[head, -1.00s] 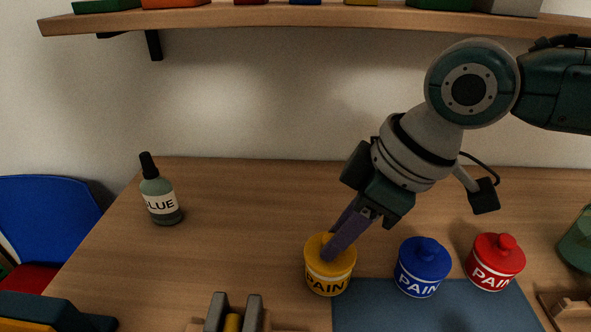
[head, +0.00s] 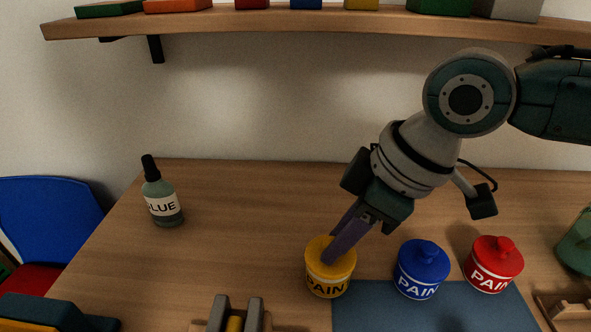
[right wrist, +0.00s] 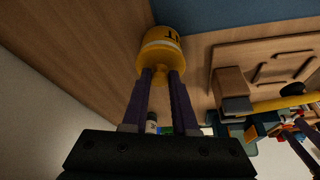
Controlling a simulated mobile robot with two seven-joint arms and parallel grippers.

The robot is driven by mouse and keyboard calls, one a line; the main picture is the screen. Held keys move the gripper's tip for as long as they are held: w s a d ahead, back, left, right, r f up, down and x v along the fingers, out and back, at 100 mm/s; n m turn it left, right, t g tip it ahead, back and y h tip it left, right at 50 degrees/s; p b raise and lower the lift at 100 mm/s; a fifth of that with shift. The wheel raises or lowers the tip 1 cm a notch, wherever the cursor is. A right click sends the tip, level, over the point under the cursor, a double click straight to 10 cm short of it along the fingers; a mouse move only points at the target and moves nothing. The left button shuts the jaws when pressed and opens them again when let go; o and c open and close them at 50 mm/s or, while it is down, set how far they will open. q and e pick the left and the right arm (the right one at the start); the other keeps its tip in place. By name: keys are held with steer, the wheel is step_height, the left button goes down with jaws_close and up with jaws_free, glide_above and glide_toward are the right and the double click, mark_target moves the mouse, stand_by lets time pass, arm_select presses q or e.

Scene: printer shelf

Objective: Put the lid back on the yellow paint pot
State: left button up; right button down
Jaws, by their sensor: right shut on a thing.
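The yellow paint pot (head: 329,283) stands upright on the table at the left edge of the blue mat. Its yellow lid (head: 320,247) is on top of it, roughly level; I see no clear gap. My right gripper (head: 333,254) comes down at a slant from the upper right, shut on the lid's knob. In the right wrist view the pot (right wrist: 160,38) is at the top and the knob (right wrist: 160,72) is between the purple fingertips. Purple bars at that view's right edge may be my left gripper (right wrist: 302,148); its jaws are unclear.
Blue (head: 422,272) and red (head: 493,266) paint pots, both lidded, stand to the right by the blue mat (head: 400,318). A glue bottle (head: 161,200) stands at the left. A grey two-pronged rest (head: 254,312) is at the front. A shelf (head: 300,20) hangs above.

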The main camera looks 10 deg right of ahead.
steer(key=shift+f+p, duration=0.1)
steer(key=shift+p, duration=0.2)
stand_by(0.6)
steer(key=shift+c, duration=0.6)
jaws_free()
stand_by(0.4)
step_height(320, 180, up, 3)
steer(key=p, duration=0.3)
step_height(320, 180, up, 4)
steer(key=p, duration=0.4)
steer(key=shift+p, duration=0.3)
